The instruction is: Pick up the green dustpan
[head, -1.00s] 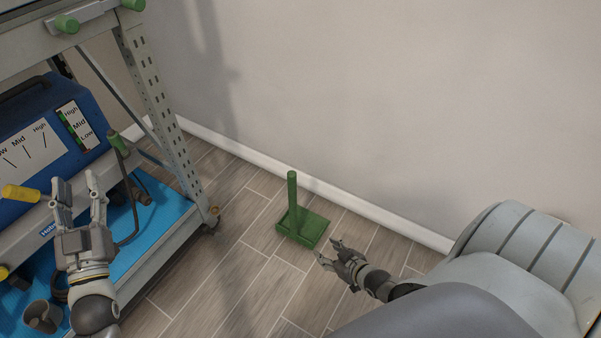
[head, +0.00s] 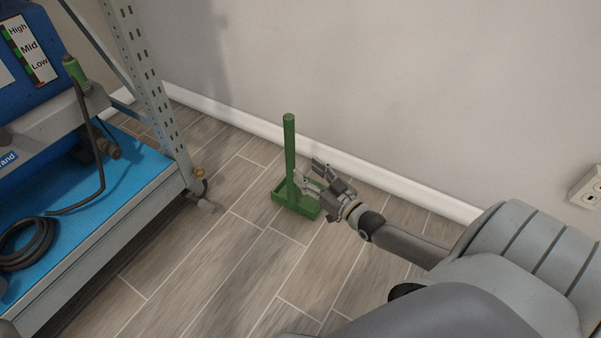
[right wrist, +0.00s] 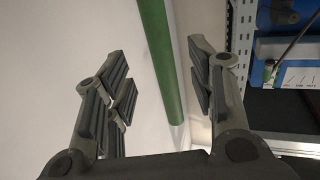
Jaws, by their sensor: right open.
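The green dustpan (head: 290,202) stands on the wood-look floor near the wall, with its long handle upright. My right gripper (head: 311,178) is open beside the lower part of the handle, just above the pan. In the right wrist view the green handle (right wrist: 162,60) shows between the two open fingers (right wrist: 160,85), nearer the right finger. I cannot tell whether either finger touches it. My left gripper is not in the head view now.
A rolling rack (head: 150,95) with a blue mat (head: 115,185) and a coiled black cable (head: 28,243) stands at the left. The wall (head: 390,80) with its white baseboard (head: 400,190) is close behind the dustpan. Floor in front is clear. A wall socket (head: 590,187) is at the far right.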

